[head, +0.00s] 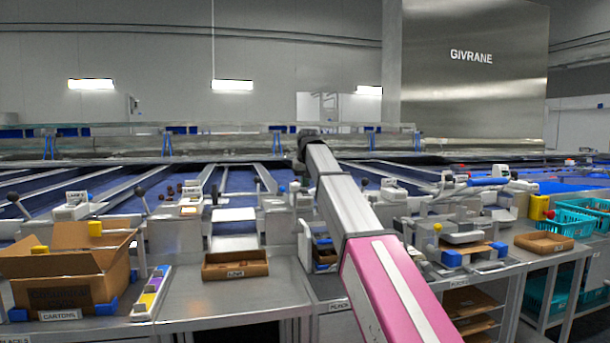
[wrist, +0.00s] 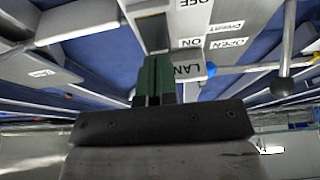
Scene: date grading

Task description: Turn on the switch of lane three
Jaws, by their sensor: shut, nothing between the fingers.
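My gripper (wrist: 153,82) shows in the wrist view with its dark green fingers together and nothing between them. They are over or against a grey control box whose labels appear upside down. An ON label (wrist: 190,42) and an OFF label (wrist: 190,4) sit right of the fingertips. A lane label (wrist: 187,70) is partly covered by the fingers, so its number is hidden. The switch itself is hidden or not clear behind the fingertips; I cannot tell its position or whether they touch it. In the head view my arm hides the fingers and this box.
A ball-ended lever (wrist: 283,84) stands right of the fingers, near OPEN and DIVERT labels. In the head view, a cardboard box (head: 70,268) and a shallow brown tray (head: 235,265) sit on the steel bench. Teal crates (head: 570,222) stand at right. Blue lanes run behind.

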